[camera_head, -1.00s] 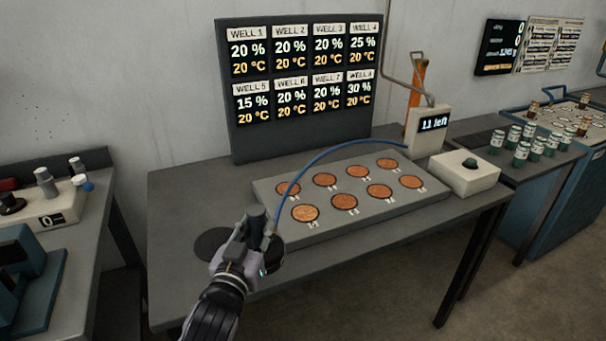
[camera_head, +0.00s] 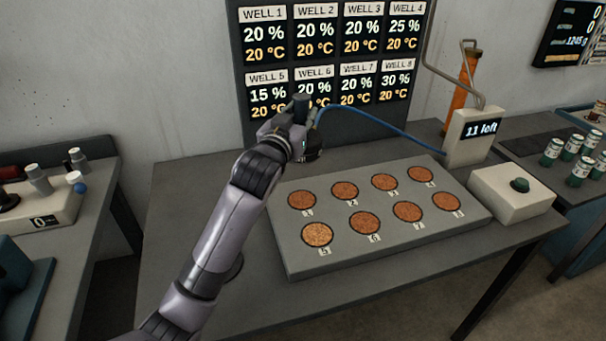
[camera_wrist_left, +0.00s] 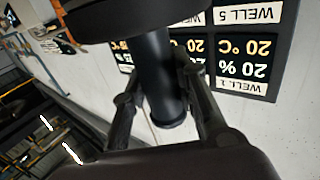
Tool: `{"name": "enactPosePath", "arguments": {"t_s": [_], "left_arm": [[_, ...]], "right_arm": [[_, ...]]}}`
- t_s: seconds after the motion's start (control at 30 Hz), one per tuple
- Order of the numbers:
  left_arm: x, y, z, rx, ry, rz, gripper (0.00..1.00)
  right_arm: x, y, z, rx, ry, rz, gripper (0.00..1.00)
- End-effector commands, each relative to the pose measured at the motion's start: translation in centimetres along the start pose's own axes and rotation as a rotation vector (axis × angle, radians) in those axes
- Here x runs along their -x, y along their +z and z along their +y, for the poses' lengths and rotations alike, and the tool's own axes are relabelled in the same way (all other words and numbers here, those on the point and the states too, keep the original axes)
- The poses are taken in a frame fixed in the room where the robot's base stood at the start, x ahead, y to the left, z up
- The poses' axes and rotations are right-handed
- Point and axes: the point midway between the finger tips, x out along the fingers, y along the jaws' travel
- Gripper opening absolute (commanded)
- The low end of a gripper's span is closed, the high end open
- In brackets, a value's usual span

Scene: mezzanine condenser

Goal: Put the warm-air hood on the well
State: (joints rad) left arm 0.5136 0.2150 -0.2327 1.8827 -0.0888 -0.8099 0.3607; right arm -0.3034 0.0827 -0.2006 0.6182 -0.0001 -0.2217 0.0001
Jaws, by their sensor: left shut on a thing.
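The warm-air hood (camera_head: 312,148) is dark, with an upright post-like handle and a blue hose running right to the control box. My left gripper (camera_head: 290,128) is shut on its handle and holds it in the air behind the well plate, in front of the display. In the left wrist view the black handle (camera_wrist_left: 158,80) stands between the two fingers, with the hood's wide dark body (camera_wrist_left: 130,15) at the top edge. The well plate (camera_head: 380,245) lies on the table with two rows of numbered wells filled with brown granules. Well 5 (camera_head: 317,235) looks lighter than the others. My right gripper is not in view.
A display board (camera_head: 335,85) stands behind the plate, listing percentages and 20 °C for each well. The control box (camera_head: 468,150) reads "11 left". A white box with a green button (camera_head: 510,205) sits right of the plate.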

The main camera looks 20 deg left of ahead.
Motion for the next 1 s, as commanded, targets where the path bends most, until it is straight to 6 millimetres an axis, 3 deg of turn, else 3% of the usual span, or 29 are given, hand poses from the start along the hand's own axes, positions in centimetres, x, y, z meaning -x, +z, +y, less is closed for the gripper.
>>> {"name": "enactPosePath", "arguments": {"t_s": [0.1,0.3,0.57,0.8,1.0], "left_arm": [[0.1,3.3,0.0,-0.001,0.000,-0.001,0.00],[0.0,8.1,0.0,0.000,0.000,0.001,0.00],[0.0,10.6,0.0,0.000,0.000,0.007,0.00],[0.0,14.0,0.0,0.000,0.001,0.005,0.00],[0.0,14.7,0.1,0.000,0.002,0.008,0.00]], "right_arm": [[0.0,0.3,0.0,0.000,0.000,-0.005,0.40],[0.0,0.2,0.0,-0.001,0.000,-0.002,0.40],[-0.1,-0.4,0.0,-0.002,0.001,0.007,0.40],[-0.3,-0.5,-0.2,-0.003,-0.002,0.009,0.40],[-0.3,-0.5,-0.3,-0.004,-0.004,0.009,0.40]]}}
